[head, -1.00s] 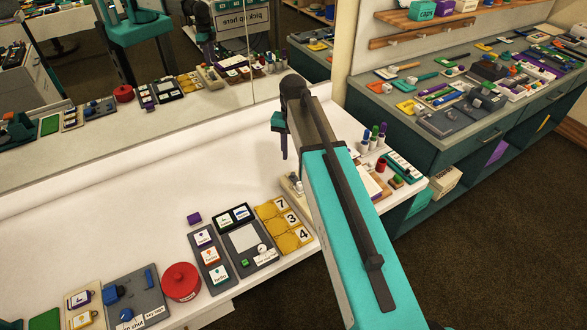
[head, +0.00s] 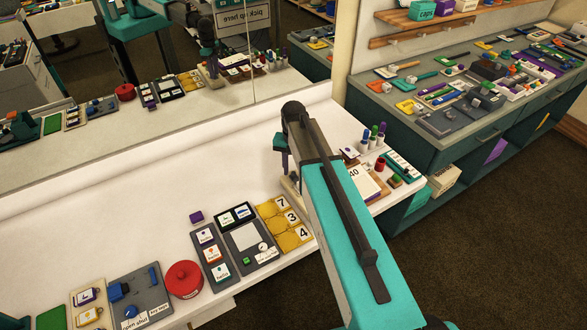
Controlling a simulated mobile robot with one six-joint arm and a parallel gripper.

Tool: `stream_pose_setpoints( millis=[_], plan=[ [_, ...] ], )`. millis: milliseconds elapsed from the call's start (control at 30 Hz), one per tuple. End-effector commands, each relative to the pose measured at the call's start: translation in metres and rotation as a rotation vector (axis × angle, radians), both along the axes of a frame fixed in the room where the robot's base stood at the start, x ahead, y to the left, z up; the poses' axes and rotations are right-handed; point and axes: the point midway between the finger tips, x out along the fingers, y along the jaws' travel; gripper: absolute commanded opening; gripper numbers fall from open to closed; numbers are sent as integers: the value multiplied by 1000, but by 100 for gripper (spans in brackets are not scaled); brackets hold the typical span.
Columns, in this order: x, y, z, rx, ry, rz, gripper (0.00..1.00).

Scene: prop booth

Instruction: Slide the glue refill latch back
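My gripper (head: 283,160) hangs below the far end of my arm, over the back middle of the white table (head: 130,215). Its fingers show as a narrow dark shape, and their opening cannot be made out. The lower tip is close to a beige block (head: 289,186), which my arm partly hides; I cannot tell whether they touch. No label reading glue refill is legible, and I cannot identify the latch for sure. A grey board (head: 140,293) with blue fittings stands at the front left, well away from my gripper.
A red round pot (head: 184,279), a grey card board (head: 212,257) and yellow number tiles (head: 291,217) line the table's front. Pens in cups (head: 372,137) stand right of my arm. A mirror (head: 130,120) borders the back. The table's middle left is clear.

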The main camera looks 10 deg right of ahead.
Motion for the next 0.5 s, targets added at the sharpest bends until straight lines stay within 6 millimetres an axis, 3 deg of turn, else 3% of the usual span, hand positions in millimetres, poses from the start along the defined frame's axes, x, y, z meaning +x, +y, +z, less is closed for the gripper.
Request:
stream_pose_setpoints(
  millis=[300,500],
  plan=[
    [0,0,-1,0,0,-1,33],
    [0,-1,-1,0,0,-1,1]
  ],
)
